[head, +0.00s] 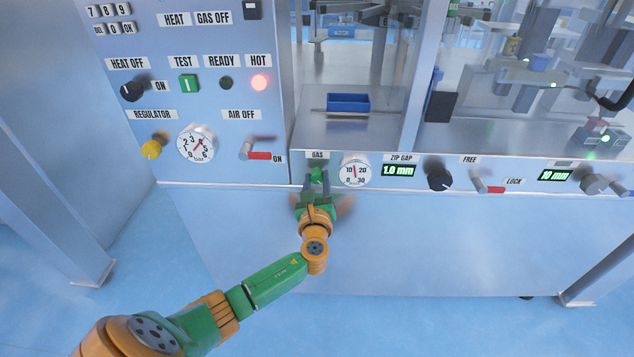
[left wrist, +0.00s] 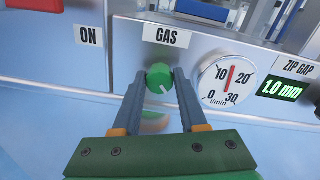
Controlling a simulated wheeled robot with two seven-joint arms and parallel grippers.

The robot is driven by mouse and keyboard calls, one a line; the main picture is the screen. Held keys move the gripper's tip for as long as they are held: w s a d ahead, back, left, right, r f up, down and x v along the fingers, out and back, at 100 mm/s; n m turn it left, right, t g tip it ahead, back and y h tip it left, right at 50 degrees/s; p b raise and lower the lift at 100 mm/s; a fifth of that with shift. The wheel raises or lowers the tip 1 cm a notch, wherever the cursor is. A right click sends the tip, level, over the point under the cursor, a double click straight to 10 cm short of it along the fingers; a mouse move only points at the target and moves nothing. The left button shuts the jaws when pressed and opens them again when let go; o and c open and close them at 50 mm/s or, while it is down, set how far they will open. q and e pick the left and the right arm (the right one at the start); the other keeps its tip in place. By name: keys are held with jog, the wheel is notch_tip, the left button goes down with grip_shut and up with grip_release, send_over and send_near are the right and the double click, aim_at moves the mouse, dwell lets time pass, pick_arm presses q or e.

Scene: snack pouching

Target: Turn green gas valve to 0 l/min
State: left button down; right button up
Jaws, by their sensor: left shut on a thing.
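The green gas valve (left wrist: 158,77) is a round knob under the GAS label (left wrist: 168,35). A white mark on its face points to the lower right in the left wrist view. My left gripper (head: 316,180) is shut on the knob, with one finger on each side; it also shows in the left wrist view (left wrist: 159,82). The valve shows small between the fingers in the head view (head: 316,173). The flow gauge (left wrist: 226,85), marked l/min, has a red needle pointing about straight up, between 10 and 20. My right gripper is not in view.
The zip gap display (head: 398,170) reads 1.0 mm, with a black knob (head: 439,179) to its right. The red-tipped air lever (head: 258,153) lies left of the valve. A blue tray (head: 348,103) sits above. The panel below the valve is clear.

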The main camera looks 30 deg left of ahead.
pick_arm(q)
jog(key=n, duration=0.2)
jog(key=n+b, duration=0.1)
jog(key=shift+f+n, duration=0.2)
jog(key=shift+n, duration=0.2)
jog(key=n+b, duration=0.1)
jog(key=n, duration=0.2)
jog(key=shift+s+n, duration=0.1)
jog(key=shift+n, duration=0.2)
jog(key=n+b, duration=0.2)
jog(key=n, duration=0.1)
jog(key=shift+f+n, duration=0.1)
jog(key=shift+n, duration=0.2)
jog(key=n+b, duration=0.1)
jog(key=n, duration=0.2)
jog(key=n+b, duration=0.2)
jog(key=n, duration=0.4)
jog(key=shift+f+n+h, duration=0.1)
jog(key=shift+n+h, duration=0.2)
jog(key=shift+h, duration=0.1)
jog(key=n+b, duration=0.1)
jog(key=n, duration=0.2)
jog(key=shift+n, duration=1.6)
